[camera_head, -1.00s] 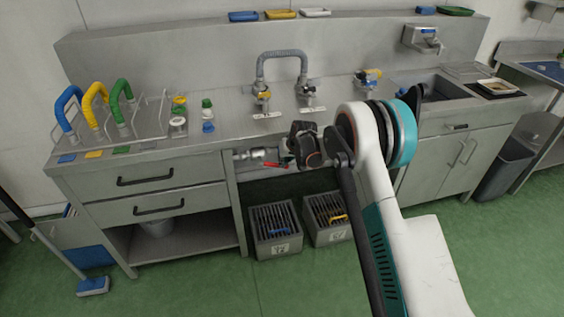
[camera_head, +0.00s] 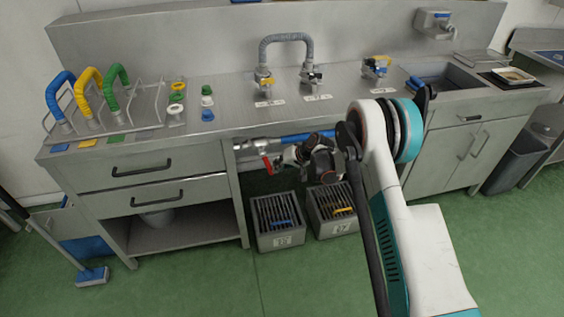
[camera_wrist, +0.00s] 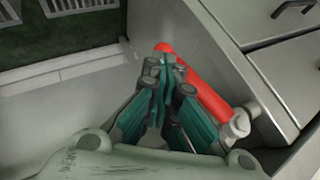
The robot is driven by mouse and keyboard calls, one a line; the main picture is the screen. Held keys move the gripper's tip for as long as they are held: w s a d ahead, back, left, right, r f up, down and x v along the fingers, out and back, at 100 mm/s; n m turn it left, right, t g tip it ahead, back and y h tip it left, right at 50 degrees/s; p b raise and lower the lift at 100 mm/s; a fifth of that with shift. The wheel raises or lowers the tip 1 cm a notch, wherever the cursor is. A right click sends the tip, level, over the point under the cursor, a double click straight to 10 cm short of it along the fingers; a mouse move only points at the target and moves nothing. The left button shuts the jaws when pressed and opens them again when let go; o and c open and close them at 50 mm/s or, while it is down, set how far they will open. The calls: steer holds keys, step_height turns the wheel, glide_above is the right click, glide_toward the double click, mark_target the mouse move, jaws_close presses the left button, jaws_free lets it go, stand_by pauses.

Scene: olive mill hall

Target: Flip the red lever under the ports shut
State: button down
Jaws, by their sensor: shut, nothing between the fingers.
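The red lever (camera_head: 267,164) is on a silver pipe fitting (camera_head: 254,147) under the counter, below two taps (camera_head: 264,84) joined by a grey hose. In the head view the lever is short and steep, close to the left tip of my gripper (camera_head: 285,155). In the wrist view the red lever (camera_wrist: 205,95) runs diagonally, just right of my gripper (camera_wrist: 165,72). My gripper's fingers are together and hold nothing. They are beside the lever, not around it; whether they touch it I cannot tell.
A blue pipe (camera_head: 305,137) runs right from the fitting. A drawer cabinet (camera_head: 150,180) stands close on the left. Two grated bins (camera_head: 278,222) stand on the floor below. The counter (camera_head: 230,95) is overhead.

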steer(key=shift+s+a+f, duration=0.25)
steer(key=shift+a+f, duration=0.4)
steer(key=shift+a, duration=0.3)
